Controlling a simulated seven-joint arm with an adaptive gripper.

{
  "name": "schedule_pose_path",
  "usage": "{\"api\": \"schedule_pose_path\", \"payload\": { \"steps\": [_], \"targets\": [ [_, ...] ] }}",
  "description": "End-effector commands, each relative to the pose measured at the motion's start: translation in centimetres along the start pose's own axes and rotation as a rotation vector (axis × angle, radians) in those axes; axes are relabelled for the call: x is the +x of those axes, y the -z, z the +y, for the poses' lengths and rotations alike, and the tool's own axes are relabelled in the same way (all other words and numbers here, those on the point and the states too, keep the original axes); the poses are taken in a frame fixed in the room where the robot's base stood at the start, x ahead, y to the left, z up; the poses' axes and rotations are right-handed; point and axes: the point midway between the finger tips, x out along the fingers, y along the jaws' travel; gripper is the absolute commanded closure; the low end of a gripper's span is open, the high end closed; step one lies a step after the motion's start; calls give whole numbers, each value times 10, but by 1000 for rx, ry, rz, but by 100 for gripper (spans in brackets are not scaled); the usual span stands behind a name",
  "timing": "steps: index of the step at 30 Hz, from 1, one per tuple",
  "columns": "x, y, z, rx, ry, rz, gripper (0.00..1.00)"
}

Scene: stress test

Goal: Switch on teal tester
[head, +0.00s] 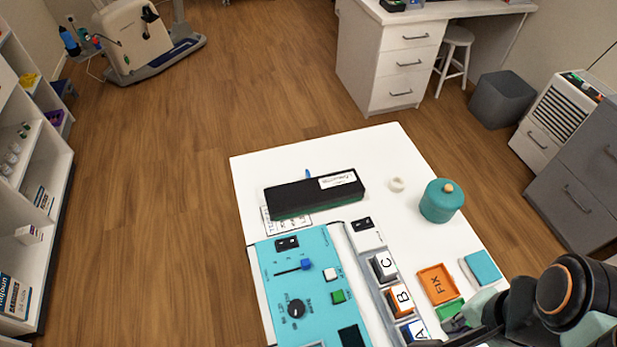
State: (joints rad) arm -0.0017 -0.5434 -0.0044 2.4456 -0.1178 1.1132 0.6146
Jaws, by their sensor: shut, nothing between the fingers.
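The teal tester (268,293) is a flat teal panel at the near left of the white table, cut off by the bottom edge. Near its far edge is a black switch (287,243). Below it are a slider with a blue knob (306,264), a white button (330,274), a green button (338,296) and a round black dial (297,309). I cannot tell the switch's position. My gripper (453,324) is at the lower right, beside the green block (449,309) and well right of the tester. It is shut and empty, partly hidden by my arm.
Right of the tester, a grey rack (363,262) holds blocks lettered A, B and C. An orange tray (437,284) marked FIX, a teal pad (481,267), a teal jar (441,203) and a long black box (312,194) are also on the table (375,150).

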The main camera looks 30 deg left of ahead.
Motion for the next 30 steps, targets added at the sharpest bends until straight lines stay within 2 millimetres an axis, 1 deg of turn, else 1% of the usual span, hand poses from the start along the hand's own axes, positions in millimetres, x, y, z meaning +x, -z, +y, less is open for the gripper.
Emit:
{"api": "schedule_pose_path", "payload": {
  "steps": [1,2,4,5,6,8,9,11,12,14,15,16,18,19,21,24,27,30],
  "targets": [
    [-9,16,-13,112,13,30,100],
    [-14,26,-24,182,22,44,100],
    [-22,46,-54,327,45,61,100],
    [-24,54,-71,382,56,62,100],
    [-24,62,-94,442,68,58,100],
    [-21,69,-128,507,81,42,100],
    [-16,71,-151,536,86,27,100],
    [-6,68,-185,559,89,-2,100],
    [2,63,-207,562,87,-23,100],
    [18,51,-237,545,75,-57,100],
    [29,41,-254,520,64,-79,100],
    [37,33,-265,494,53,-95,100],
    [57,12,-284,433,23,-131,100],
    [66,3,-290,410,8,-145,100],
    [84,-18,-298,364,-30,-172,100],
    [104,-41,-299,317,-81,-198,100],
    [111,-53,-300,290,-100,-206,100],
    [110,-55,-300,283,-99,-205,100]
  ]
}}
